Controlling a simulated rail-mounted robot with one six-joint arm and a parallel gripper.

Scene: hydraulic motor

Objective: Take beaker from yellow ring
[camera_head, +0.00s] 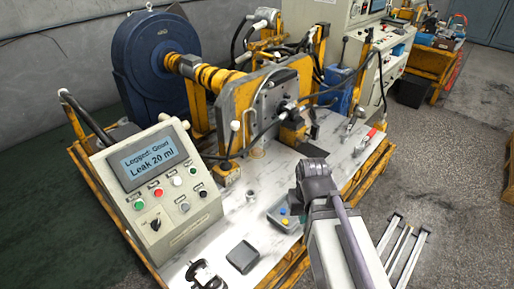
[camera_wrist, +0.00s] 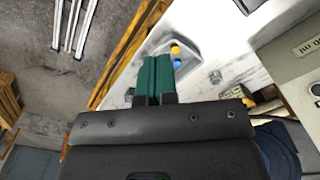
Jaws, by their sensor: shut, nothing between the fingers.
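A small yellow-orange ring (camera_head: 257,153) shows on the white bench top, below the yellow motor bracket. A clear beaker seems to stand at it, but it is too small and faint to be sure. My gripper's green fingers (camera_wrist: 154,78) are shut together and empty in the wrist view, above the bench's front edge. In the head view my arm reaches in from the lower right and its fingertips cannot be made out. The gripper is apart from the ring, to its right and nearer the camera. Neither ring nor beaker can be made out in the wrist view.
A control panel (camera_head: 158,185) reads "Leak 20 ml". A grey tray (camera_head: 274,218) with yellow and blue pieces lies near my gripper. A small grey block (camera_head: 251,195) and a dark square device (camera_head: 242,257) are on the bench. The yellow motor bracket (camera_head: 243,98) stands behind the ring.

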